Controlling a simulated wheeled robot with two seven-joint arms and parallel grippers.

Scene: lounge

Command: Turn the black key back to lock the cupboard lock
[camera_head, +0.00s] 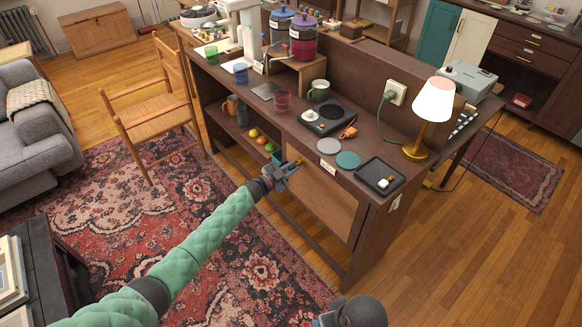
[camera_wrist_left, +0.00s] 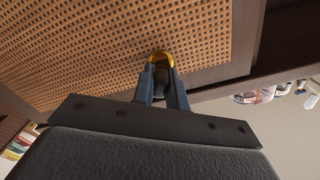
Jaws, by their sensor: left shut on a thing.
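The cupboard door (camera_head: 322,192) has a woven cane panel and is set in the front of the dark wooden counter. It looks closed. In the left wrist view the panel (camera_wrist_left: 100,45) fills the upper left. A round brass lock (camera_wrist_left: 160,57) sits on the door frame. My left gripper (camera_head: 296,166) is at the door's upper left edge, and its fingers (camera_wrist_left: 162,92) are shut on the black key (camera_wrist_left: 162,78) in front of the lock. The fingers hide much of the key, so its exact angle is hard to tell.
Open shelves with fruit (camera_head: 262,139) lie left of the door. A wooden chair (camera_head: 160,105) stands further left. Rug (camera_head: 262,270) covers the floor in front.

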